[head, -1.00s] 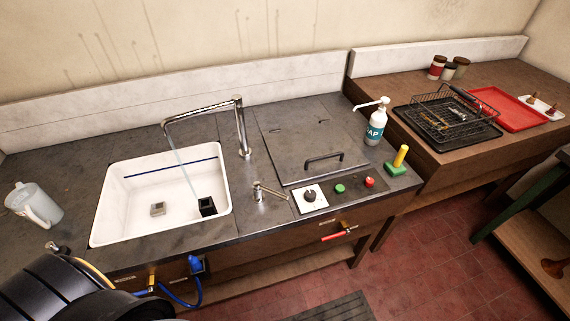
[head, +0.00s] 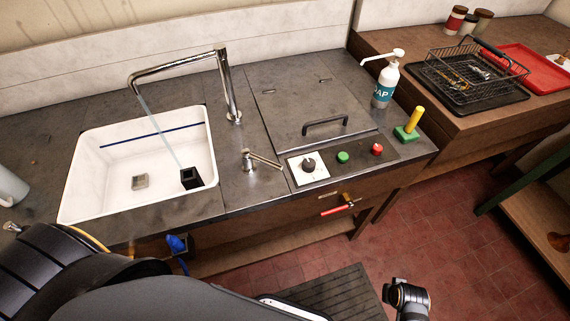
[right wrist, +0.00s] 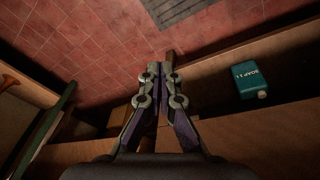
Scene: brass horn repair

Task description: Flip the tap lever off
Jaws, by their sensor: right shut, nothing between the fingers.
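The tap lever (head: 264,160) is a small metal handle on a short round base on the counter, right of the sink. It points to the right and slightly toward the front. The tall chrome tap (head: 228,90) stands behind it. Its spout reaches left over the white sink (head: 90,200), and a thin stream of water (head: 162,130) runs down into it. My right gripper (right wrist: 156,72) is shut and empty in the right wrist view, above the tiled floor and wooden furniture, away from the lever. My left gripper is not in view.
A hinged cover with a black handle (head: 326,125), a knob panel (head: 309,166) and green and red buttons lie right of the lever. A red-handled valve (head: 338,210) sticks out below the counter. A soap bottle (head: 385,82) stands at the back. A teal soap container (right wrist: 249,79) shows in the wrist view.

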